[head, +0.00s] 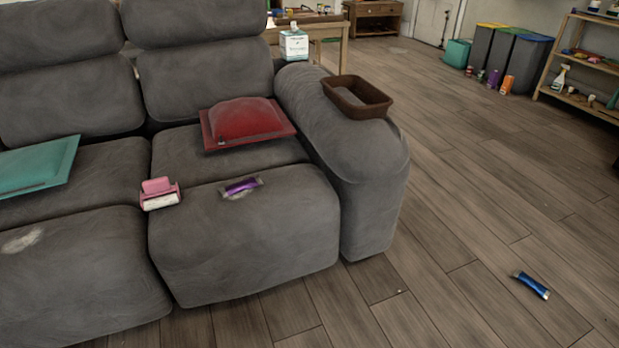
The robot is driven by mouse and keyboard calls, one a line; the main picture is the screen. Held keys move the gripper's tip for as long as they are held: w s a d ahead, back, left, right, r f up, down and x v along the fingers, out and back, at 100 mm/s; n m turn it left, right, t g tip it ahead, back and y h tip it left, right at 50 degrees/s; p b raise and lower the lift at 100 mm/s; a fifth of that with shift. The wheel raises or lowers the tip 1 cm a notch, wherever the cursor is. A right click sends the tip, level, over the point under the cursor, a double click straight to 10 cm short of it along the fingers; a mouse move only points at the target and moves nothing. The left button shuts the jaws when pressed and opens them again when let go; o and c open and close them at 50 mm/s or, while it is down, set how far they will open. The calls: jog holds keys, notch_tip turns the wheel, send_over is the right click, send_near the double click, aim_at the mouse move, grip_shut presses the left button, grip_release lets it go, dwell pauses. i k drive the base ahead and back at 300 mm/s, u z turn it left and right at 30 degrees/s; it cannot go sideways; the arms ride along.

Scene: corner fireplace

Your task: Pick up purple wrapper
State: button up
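A small purple wrapper (241,187) with pale silvery ends lies on the front part of the grey sofa's right seat cushion (260,245). It lies to the right of a pink and white object (160,194) and in front of a red cushion (245,122). Nothing covers the wrapper. My gripper is not in the head view.
A brown basket (357,96) sits on the sofa's right armrest (375,170). A teal cushion (38,167) lies on the left seat. A blue wrapper (532,285) lies on the wooden floor (480,230), which is otherwise mostly clear. Bins (521,65) and shelves (585,60) stand at back right.

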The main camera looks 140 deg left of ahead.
aim_at(233, 188)
jog(key=u, duration=4.05)
jog(key=i, duration=1.05)
jog(key=u, duration=2.35)
